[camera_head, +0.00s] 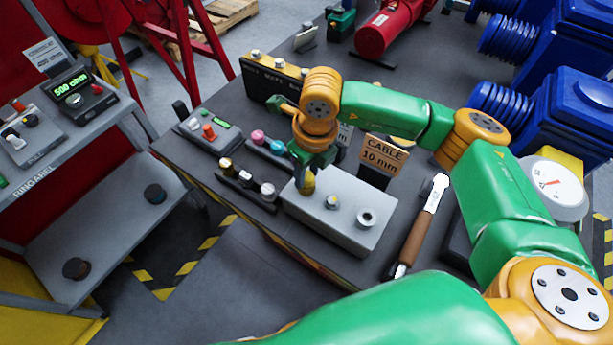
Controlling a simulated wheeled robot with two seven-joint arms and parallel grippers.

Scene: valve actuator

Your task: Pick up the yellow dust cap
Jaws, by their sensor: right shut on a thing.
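The yellow dust cap (307,184) shows just below my right gripper (308,172), at the left end of the grey box (350,237). My right gripper points down and is shut on the cap. I cannot tell whether the cap is seated on the box or slightly above it. The fingers partly hide the cap's top. My left gripper is not in view.
The grey box also bears two metal fittings (367,217). A rack of caps (246,180) stands to its left. A wrench with a brown handle (413,240) lies to its right. A "CABLE 10 mm" sign (382,156) stands behind.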

